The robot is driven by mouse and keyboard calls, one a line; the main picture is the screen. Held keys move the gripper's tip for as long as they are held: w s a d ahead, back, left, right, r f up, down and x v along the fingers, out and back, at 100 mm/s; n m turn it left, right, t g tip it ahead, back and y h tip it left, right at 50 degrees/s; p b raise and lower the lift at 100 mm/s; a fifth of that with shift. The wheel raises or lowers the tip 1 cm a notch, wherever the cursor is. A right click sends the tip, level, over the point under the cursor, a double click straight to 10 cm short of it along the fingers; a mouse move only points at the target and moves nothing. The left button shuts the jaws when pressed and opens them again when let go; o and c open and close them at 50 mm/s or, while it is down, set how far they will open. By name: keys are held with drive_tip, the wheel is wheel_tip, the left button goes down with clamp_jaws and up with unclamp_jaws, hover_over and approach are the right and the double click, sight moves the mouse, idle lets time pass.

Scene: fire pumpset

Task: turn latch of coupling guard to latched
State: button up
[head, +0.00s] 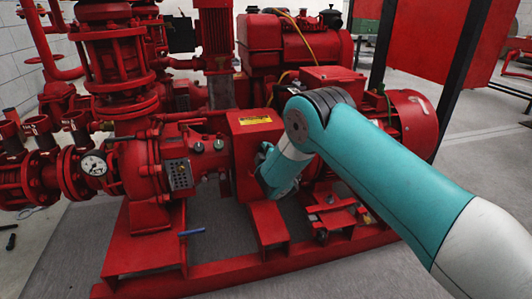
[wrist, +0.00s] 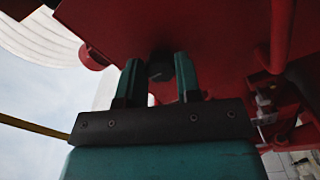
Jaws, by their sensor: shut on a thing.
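The red coupling guard (head: 256,130) with a yellow warning label stands between the pump and the motor in the head view. My teal arm reaches in front of it and hides part of it and my gripper. In the wrist view, a broad red surface, apparently the guard (wrist: 215,40), fills the top. My gripper (wrist: 160,72) has its two teal fingers on either side of a small dark piece, apparently the latch (wrist: 160,68), against the red surface. The gripper is shut on this piece. The dark shadow hides the latch's shape and its turn.
The red pump with a pressure gauge (head: 94,164) is at the left. The red motor (head: 408,122) is right of my arm. A red base frame (head: 235,268) runs below. A blue-handled item (head: 191,232) is near the frame. Grey floor lies in front.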

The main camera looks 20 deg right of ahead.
drive_tip(key=o, duration=0.9)
drive_tip(key=s+b, duration=1.6)
drive_tip(key=s, duration=0.1)
drive_tip(key=shift+s, duration=0.25)
